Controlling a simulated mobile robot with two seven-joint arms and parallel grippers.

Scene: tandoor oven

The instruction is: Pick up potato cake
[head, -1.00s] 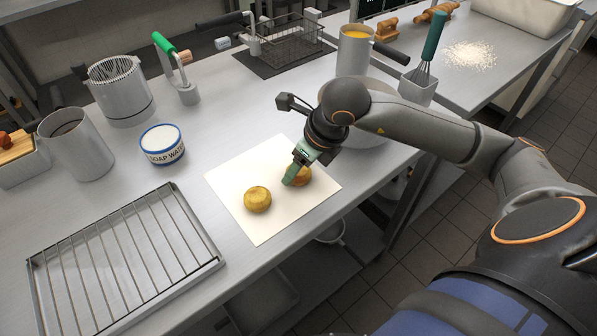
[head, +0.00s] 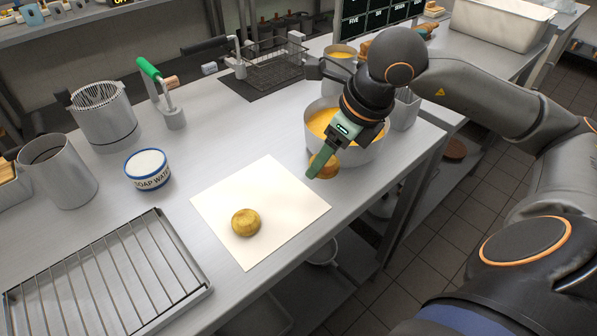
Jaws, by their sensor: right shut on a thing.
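One round golden potato cake (head: 246,223) lies on the white paper sheet (head: 287,233) in the head view. My right gripper (head: 319,170) is shut on a second potato cake (head: 328,170), partly hidden behind its green fingers. This cake appears lifted, in front of the near side of a metal bowl of yellow-orange batter (head: 321,119). My left gripper does not show.
A wire rack on a tray (head: 110,285) stands at the front left. A soap water tub (head: 147,170) and metal containers stand at the left. A fryer basket (head: 275,65) is at the back. The counter's front edge runs close below the paper.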

